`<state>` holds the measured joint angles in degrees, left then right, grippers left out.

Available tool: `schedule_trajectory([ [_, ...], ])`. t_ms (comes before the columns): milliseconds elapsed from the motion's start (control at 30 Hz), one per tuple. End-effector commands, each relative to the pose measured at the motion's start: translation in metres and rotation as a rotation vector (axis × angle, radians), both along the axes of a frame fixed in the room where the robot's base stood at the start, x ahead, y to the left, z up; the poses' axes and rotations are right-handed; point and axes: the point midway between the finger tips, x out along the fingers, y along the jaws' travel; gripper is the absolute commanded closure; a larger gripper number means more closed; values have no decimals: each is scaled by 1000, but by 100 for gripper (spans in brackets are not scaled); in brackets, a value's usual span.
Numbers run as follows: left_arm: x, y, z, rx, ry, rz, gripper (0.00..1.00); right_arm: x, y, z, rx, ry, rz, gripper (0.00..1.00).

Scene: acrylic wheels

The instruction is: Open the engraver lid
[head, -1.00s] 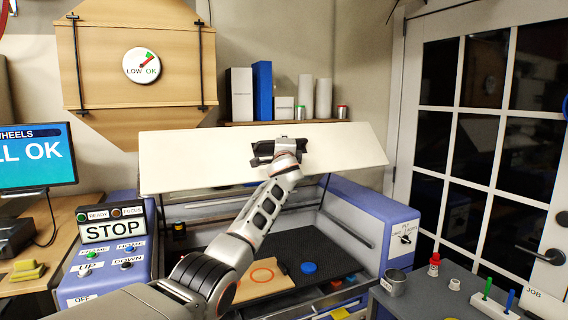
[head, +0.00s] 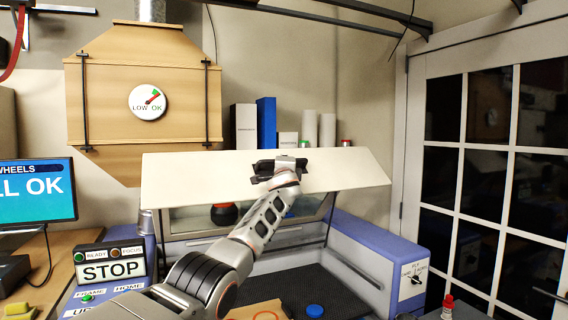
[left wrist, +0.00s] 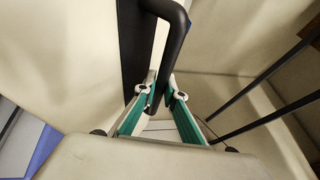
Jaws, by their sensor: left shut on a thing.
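The engraver lid (head: 350,175) is a pale cream panel, raised and tilted over the blue-grey engraver body (head: 375,258). My left gripper (head: 280,172) is at the dark handle on the lid's upper middle. In the left wrist view the gripper (left wrist: 160,100) has its green-lined fingers around the black bar handle (left wrist: 174,28), shut on it. The engraver's dark bed (head: 275,285) shows below the lid. My right gripper is not in view.
A STOP panel (head: 112,270) stands left of the engraver. A shelf behind the lid holds a blue binder (head: 266,123) and white rolls (head: 327,129). A glass-paned door (head: 490,170) is at the right.

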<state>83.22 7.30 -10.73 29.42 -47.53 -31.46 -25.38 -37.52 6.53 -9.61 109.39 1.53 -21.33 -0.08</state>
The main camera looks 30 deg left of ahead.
Motion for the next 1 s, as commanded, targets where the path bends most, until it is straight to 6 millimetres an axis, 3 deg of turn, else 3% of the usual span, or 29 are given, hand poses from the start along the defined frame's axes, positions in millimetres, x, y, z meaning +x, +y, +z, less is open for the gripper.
schedule_trajectory([
  [33, 0, -1, 0, -2, -1, -1, 85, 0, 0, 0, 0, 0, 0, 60],
  [100, 0, -1, 0, -1, 0, -1, 75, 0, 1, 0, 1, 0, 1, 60],
  [567, -2, -3, -2, -1, 0, -1, 75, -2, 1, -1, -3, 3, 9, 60],
  [1000, -28, -15, -7, -2, -2, -2, 75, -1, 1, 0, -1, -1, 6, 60],
])
